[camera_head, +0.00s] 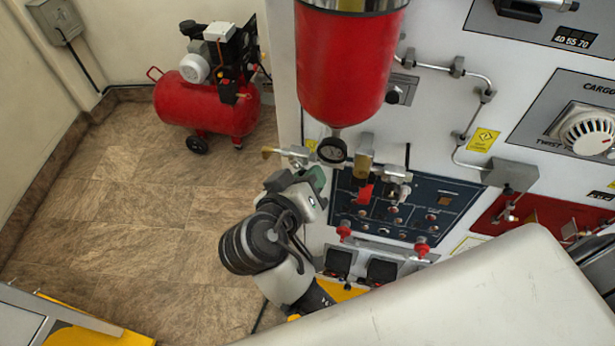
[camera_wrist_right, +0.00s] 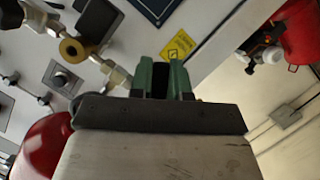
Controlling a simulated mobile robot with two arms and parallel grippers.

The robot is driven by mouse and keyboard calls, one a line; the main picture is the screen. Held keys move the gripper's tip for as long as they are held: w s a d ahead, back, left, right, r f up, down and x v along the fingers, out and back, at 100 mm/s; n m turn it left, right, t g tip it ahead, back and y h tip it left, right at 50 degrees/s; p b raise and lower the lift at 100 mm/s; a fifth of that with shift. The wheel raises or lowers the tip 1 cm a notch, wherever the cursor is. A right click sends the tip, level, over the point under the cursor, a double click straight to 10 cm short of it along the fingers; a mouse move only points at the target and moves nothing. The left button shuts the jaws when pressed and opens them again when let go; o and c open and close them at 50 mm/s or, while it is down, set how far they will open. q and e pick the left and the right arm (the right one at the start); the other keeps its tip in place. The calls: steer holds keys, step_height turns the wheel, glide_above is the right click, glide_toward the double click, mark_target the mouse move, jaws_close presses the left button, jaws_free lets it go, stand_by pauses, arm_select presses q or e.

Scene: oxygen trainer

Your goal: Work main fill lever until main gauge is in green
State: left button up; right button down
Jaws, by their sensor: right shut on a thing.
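My right gripper (camera_head: 316,180) is at the silver valve fittings (camera_head: 297,154) below the red tank (camera_head: 350,70). In the right wrist view its green fingers (camera_wrist_right: 161,80) are shut on what seems to be the main fill lever, which is mostly hidden. A silver pipe fitting (camera_wrist_right: 118,75) shows beside them. The round main gauge (camera_head: 332,150) hangs under the tank; its needle and any green zone are too small to read. My left gripper is not in view.
A dark blue control panel (camera_head: 440,215) with red-capped fittings is right of the gripper. A red compressor (camera_head: 205,105) stands on the tiled floor at the back left. The floor (camera_head: 130,220) left of my arm is clear. A yellow sign (camera_wrist_right: 178,45) is on the wall behind the fingers.

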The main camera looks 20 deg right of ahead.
steer(key=c, duration=1.1)
jaws_free()
steer(key=shift+w+d, duration=0.1)
